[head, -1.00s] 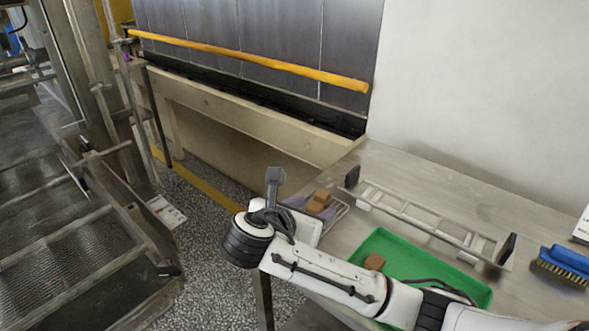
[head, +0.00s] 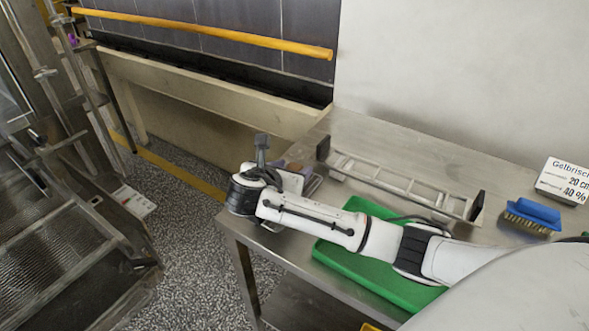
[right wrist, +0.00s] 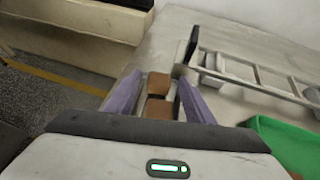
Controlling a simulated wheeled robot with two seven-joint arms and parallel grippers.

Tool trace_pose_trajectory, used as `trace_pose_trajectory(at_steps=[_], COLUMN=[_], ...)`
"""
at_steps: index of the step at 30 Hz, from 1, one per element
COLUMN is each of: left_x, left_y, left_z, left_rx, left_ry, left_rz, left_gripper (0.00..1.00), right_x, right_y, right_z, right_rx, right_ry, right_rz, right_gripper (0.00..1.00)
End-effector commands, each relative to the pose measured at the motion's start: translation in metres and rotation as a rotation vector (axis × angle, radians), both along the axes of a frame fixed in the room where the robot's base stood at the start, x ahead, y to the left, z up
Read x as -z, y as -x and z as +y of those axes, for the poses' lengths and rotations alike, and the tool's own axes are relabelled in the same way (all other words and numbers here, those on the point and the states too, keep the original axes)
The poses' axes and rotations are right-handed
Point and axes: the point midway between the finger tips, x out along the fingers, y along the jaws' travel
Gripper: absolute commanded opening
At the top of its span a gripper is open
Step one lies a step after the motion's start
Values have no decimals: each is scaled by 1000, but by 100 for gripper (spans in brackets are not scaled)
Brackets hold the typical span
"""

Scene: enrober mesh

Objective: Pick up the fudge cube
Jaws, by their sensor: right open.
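Two brown cubes show in the right wrist view, a farther cube (right wrist: 159,82) and a nearer cube (right wrist: 158,108), one behind the other on the metal table. Either could be the fudge cube; I cannot tell which from looks alone. My right gripper (right wrist: 152,97) is open, its purple fingers on either side of the cubes. I cannot tell whether the fingers touch them. In the head view a brown cube (head: 294,167) shows partly behind my right wrist at the table's left end. My left gripper is not in view.
A green tray (head: 330,254) lies under my right forearm, with much of it hidden. A metal frame (head: 400,185) with black ends lies behind it. A blue brush (head: 533,213) and white sign (head: 563,181) stand at the right. The table's (head: 345,125) left edge is close to my gripper.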

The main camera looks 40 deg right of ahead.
Motion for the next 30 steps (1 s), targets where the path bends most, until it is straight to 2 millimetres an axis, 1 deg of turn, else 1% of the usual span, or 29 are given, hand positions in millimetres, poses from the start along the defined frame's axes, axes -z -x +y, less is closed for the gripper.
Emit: trace_pose_trajectory(at_steps=[3, 7, 8, 9, 13, 14, 23, 26, 29, 30], left_x=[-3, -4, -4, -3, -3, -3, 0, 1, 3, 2], left_y=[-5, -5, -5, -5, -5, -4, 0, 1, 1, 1], left_z=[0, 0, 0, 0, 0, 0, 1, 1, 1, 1], left_rx=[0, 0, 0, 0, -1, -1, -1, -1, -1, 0], left_ry=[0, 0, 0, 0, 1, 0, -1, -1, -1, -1], left_rz=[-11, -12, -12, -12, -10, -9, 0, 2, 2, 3], left_gripper=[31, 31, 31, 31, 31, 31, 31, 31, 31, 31], right_x=[1, 1, 1, 1, 1, 1, -1, -11, -28, -38], right_y=[-2, -1, -1, -1, -1, -1, -2, -2, -2, -3], right_z=[-2, -2, -2, -1, -1, -1, -1, -1, -1, -1], right_rx=[-1, 0, 0, 0, 0, 0, -1, -1, -1, -2], right_ry=[0, -1, -1, -1, -1, -1, -2, -3, -4, -3], right_rz=[0, -1, -1, -1, -1, -1, -2, -6, -8, -7], right_gripper=[49, 49, 45, 39, 17, 14, 13, 13, 13, 13])
